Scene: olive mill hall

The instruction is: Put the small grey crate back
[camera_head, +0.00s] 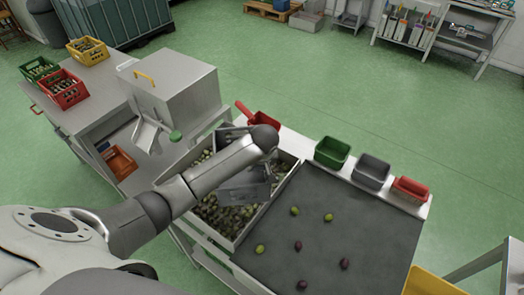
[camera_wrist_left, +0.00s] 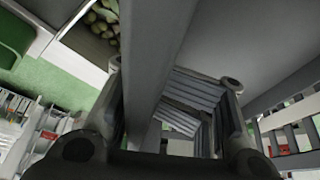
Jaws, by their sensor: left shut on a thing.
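The small grey crate (camera_wrist_left: 155,50) fills much of the left wrist view, with its plain wall running between my fingers and its slatted sides at the right. My left gripper (camera_wrist_left: 173,78) is shut on its wall. In the head view, a grey part of the crate (camera_head: 245,187) shows below my left arm, over the metal bin of olives (camera_head: 234,246). My arm hides the rest of it and the left fingertips there. I cannot tell whether the crate touches the olives. My right gripper is not in view.
Green (camera_head: 332,152), grey (camera_head: 371,171) and red (camera_head: 410,190) bins line the sorting table's back edge. Several loose olives lie on its dark top (camera_head: 325,245). A metal hopper (camera_head: 170,90) stands left. Green (camera_head: 40,69), red (camera_head: 63,90) and yellow (camera_head: 88,51) crates sit on the left table.

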